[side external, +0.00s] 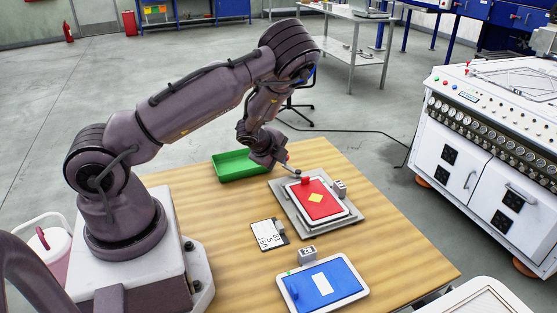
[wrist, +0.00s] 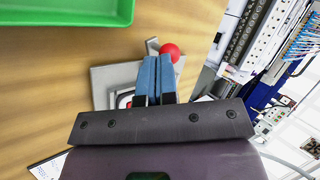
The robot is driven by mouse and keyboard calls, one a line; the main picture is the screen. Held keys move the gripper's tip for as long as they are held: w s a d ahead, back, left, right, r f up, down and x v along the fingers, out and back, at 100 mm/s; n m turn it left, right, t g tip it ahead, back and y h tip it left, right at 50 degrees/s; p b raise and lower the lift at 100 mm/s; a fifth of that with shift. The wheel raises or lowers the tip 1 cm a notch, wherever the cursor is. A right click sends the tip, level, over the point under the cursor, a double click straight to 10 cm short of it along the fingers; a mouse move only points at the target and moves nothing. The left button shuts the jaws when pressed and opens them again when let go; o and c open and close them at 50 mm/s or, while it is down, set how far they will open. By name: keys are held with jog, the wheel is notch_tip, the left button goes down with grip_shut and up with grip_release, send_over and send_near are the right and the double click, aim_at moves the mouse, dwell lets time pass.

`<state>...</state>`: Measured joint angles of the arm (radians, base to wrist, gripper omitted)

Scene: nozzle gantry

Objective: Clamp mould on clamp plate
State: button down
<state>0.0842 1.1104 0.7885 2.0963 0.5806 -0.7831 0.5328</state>
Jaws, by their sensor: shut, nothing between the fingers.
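The red mould (side external: 322,208) with a yellow diamond lies on a white base on the grey clamp plate (side external: 347,222). The plate partly shows in the wrist view (wrist: 102,82), mostly hidden behind my gripper. A clamp lever with a red ball knob (wrist: 169,51) stands at the plate's far end. My gripper (wrist: 156,60) is shut and empty, its blue fingers together right beside the knob; I cannot tell whether they touch it. In the side view my gripper (side external: 281,164) is low over the plate's far left corner.
A blue mould (side external: 328,281) lies on the wooden table's near side. Small grey blocks stand beside the blue mould (side external: 307,253) and at the plate (side external: 340,188). A printed card (side external: 268,234) lies to the left.

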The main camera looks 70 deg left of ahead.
jog(key=m+h, duration=0.1)
jog(key=w+a+m, duration=0.1)
jog(key=shift+m+t+h, duration=0.3)
jog(key=shift+t+h, duration=0.1)
jog(key=shift+w+a, duration=0.1)
jog(key=shift+a, duration=0.05)
jog(key=shift+w, duration=0.1)
dwell(0.4)
jog(key=s, duration=0.1)
jog(key=s+r, duration=0.1)
jog(key=s, duration=0.2)
jog(key=shift+s+d+r, duration=0.25)
jog(key=shift+d+r, duration=0.05)
jog(key=shift+d, duration=0.05)
jog(key=v, duration=0.9)
jog(key=shift+a, duration=0.15)
